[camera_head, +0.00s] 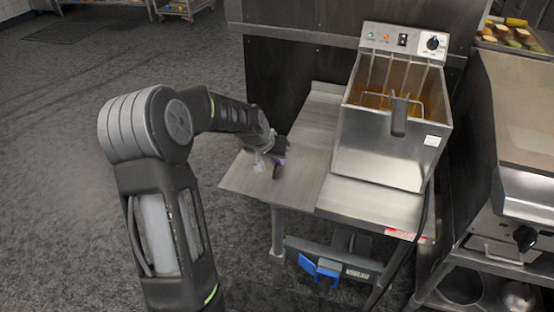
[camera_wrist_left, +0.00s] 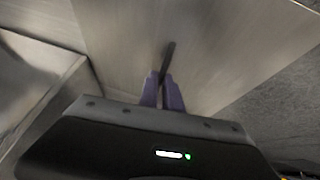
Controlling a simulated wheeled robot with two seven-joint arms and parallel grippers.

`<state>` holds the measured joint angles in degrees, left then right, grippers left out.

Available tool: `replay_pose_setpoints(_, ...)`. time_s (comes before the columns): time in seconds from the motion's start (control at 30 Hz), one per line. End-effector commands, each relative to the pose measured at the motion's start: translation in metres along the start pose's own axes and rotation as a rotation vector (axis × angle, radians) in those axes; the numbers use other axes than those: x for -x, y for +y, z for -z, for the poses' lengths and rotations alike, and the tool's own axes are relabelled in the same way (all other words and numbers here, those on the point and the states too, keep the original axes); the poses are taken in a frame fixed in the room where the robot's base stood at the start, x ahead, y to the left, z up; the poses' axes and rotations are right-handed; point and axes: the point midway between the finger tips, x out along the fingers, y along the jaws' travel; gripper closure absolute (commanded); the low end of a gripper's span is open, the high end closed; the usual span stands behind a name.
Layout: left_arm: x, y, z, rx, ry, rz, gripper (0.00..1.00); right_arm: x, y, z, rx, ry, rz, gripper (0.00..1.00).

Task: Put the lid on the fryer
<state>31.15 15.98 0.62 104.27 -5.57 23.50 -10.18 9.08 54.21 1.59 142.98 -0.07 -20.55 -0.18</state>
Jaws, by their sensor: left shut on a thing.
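The fryer (camera_head: 385,155) is a steel box on a low steel table, with its top open. A wire basket with a dark handle (camera_head: 399,115) sits in it over orange-brown oil. The lid (camera_head: 300,180) is a flat steel plate to the left of the fryer, at about table level, its left corner out past the table edge. My left gripper (camera_head: 275,163) is shut on the lid's dark handle. In the left wrist view the purple fingertips (camera_wrist_left: 163,90) close on the handle (camera_wrist_left: 168,58), with the lid's plate (camera_wrist_left: 120,40) behind. My right gripper is not in view.
The table (camera_head: 370,200) has bare steel in front of the fryer. A control panel (camera_head: 405,40) rises at the fryer's back. A steel cooking unit (camera_head: 515,120) stands to the right, with a food tray (camera_head: 515,35) behind. Open floor (camera_head: 60,150) lies left.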

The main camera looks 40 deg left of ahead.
Motion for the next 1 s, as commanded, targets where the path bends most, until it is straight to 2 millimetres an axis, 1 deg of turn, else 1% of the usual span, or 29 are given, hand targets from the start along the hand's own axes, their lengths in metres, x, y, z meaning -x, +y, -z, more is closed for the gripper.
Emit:
replay_pose_setpoints(0.13, -0.003, 0.0, -0.001, -0.001, 0.003, 0.0, 1.0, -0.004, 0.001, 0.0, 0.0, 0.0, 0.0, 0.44)
replay_pose_setpoints(0.17, -0.002, 0.0, -0.001, 0.0, 0.0, 0.0, 0.89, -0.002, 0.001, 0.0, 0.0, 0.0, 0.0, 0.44)
replay_pose_setpoints(0.4, -0.002, 0.0, -0.001, 0.0, 0.0, 0.0, 0.7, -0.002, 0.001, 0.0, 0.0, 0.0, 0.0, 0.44)
replay_pose_setpoints(0.63, -0.001, 0.0, -0.001, 0.0, 0.0, 0.0, 0.7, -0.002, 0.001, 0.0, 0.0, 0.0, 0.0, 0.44)
replay_pose_setpoints(0.77, 0.003, 0.0, 0.001, 0.0, 0.001, 0.0, 0.7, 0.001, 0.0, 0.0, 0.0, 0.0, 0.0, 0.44)
replay_pose_setpoints(0.87, 0.012, 0.0, 0.001, 0.0, 0.002, 0.001, 0.7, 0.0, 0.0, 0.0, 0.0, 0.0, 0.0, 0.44)
replay_pose_setpoints(1.0, 0.035, 0.0, 0.001, -0.001, 0.003, 0.001, 0.7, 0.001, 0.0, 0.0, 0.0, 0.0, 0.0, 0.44)
